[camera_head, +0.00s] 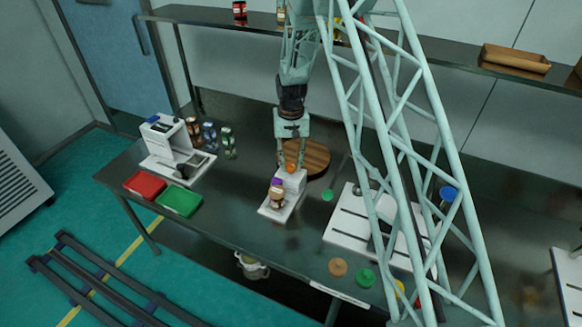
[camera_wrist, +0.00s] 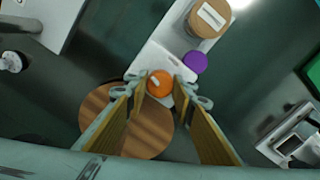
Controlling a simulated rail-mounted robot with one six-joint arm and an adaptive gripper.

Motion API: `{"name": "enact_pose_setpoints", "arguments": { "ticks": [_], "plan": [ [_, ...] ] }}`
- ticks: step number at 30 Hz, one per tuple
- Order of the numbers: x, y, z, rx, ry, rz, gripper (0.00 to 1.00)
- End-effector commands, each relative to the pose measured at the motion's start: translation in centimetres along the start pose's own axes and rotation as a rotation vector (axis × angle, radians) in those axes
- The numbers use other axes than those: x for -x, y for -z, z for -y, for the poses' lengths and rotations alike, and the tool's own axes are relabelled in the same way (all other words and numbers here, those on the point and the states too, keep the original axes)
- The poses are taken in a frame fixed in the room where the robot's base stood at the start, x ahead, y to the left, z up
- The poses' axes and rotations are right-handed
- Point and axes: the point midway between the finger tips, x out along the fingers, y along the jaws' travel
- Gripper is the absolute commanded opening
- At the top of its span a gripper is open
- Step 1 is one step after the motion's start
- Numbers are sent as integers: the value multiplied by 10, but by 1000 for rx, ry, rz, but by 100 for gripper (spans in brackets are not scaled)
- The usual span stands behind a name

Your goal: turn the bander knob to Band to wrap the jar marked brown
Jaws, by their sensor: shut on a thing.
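The bander (camera_head: 280,211) is a small white machine on a flat base at the middle of the table; its white body also shows in the wrist view (camera_wrist: 152,54). Its round orange knob (camera_head: 291,168) is on top, with a pale mark visible in the wrist view (camera_wrist: 160,84). My gripper (camera_head: 291,163) points down and is shut on the orange knob, one finger on each side (camera_wrist: 158,88). A jar (camera_head: 277,198) with a brown top and a white label (camera_wrist: 208,18) stands upright on the bander's base. A purple round piece (camera_wrist: 195,62) sits between jar and knob.
A round wooden board (camera_head: 312,157) lies just behind the bander. Red (camera_head: 145,185) and green (camera_head: 180,201) trays and a white machine (camera_head: 170,140) with several jars stand left. A white slotted plate (camera_head: 350,225) lies right, near loose lids (camera_head: 338,267).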

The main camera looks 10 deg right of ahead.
Motion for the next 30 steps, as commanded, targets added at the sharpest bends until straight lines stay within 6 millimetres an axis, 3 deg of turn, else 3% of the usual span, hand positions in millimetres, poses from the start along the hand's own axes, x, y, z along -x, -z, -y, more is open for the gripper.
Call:
{"name": "enact_pose_setpoints", "arguments": {
  "ticks": [30],
  "plan": [
    [0,0,0,739,0,0,13]
  ]
}}
